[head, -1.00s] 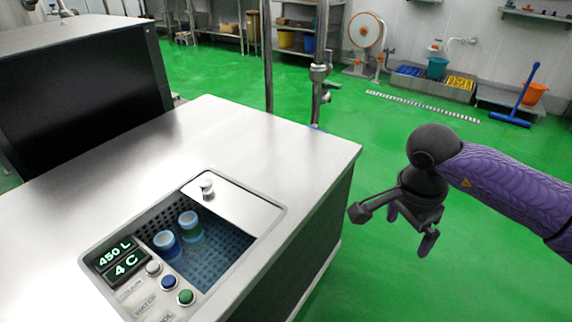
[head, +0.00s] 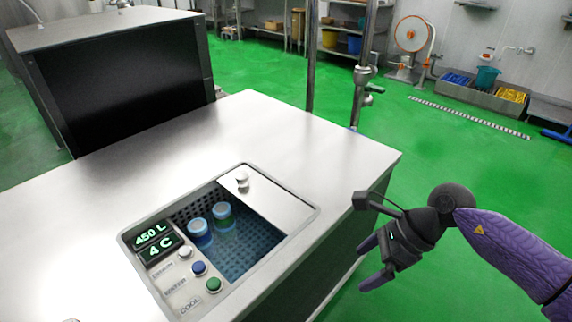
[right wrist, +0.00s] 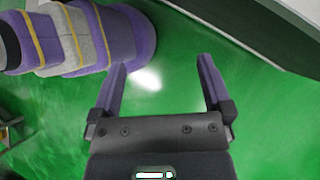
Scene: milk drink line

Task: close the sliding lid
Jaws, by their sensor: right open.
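The sliding lid (head: 265,200) is a flat pale metal plate with a round knob (head: 241,178) near its far left edge. It covers the right part of the opening in the steel cabinet top. The left part is open, and two blue-capped containers (head: 212,224) stand in the blue perforated well (head: 254,248). My right gripper (head: 368,265) is open and empty, to the right of the cabinet and away from the lid. In the right wrist view its fingers (right wrist: 160,80) are spread over green floor. My left gripper is not in view.
The steel cabinet top (head: 180,150) is clear around the opening. A panel with displays (head: 153,242) and several buttons sits left of the well. A black-fronted steel unit (head: 130,85) stands behind left. A vertical pipe (head: 361,90) rises beyond the cabinet's far edge.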

